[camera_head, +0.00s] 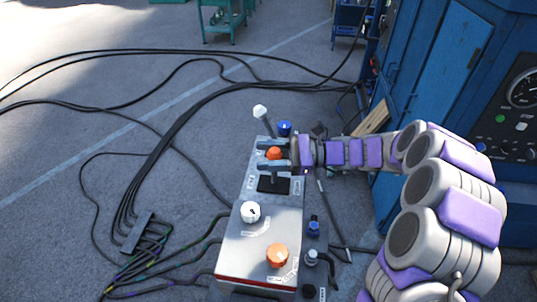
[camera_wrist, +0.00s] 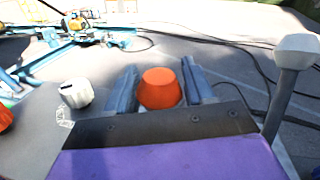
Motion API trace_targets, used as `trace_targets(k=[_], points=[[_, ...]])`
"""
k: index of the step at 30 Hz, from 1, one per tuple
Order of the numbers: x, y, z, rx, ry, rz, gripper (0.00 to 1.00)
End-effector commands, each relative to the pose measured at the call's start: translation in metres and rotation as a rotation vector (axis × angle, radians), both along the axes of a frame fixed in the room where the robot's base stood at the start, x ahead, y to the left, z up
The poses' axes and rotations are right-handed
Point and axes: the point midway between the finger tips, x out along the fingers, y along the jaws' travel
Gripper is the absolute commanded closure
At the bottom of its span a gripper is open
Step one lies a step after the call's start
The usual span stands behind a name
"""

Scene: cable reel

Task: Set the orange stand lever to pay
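An orange knob (camera_head: 274,153), which looks like the top of the orange lever, is on the far half of a grey control box (camera_head: 262,222). My gripper (camera_head: 263,155) reaches in from the right with one finger on each side of this knob. In the wrist view the orange knob (camera_wrist: 160,88) is between the two fingers (camera_wrist: 160,72), with narrow gaps beside it. The gripper looks open around the knob. The lever's shaft and any "pay" label are hidden or too small to read. A dark plate (camera_head: 273,185) lies just in front of the knob.
A pale-topped lever (camera_head: 260,112) stands behind the orange knob; it also rises at right in the wrist view (camera_wrist: 290,80). A white knob (camera_head: 250,212) and a larger orange knob (camera_head: 277,255) are nearer. Blue cabinets (camera_head: 440,70) stand right. Black cables (camera_head: 180,115) cover the floor left.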

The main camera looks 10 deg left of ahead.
Motion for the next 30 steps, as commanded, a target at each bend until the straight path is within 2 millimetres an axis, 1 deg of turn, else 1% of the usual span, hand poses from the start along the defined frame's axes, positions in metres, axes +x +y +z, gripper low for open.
trace_targets(k=[1, 2, 16, 23, 30], points=[[0.000, 0.000, 0.000, 0.000, 0.000, 0.000, 0.53], [0.000, 0.000, 0.000, 0.000, 0.000, 0.000, 0.55], [0.001, 0.000, -0.001, -0.001, 0.001, 0.000, 1.00], [0.000, 0.001, 0.000, -0.012, 0.001, 0.001, 1.00], [-0.001, 0.014, 0.001, -0.133, -0.005, 0.003, 1.00]])
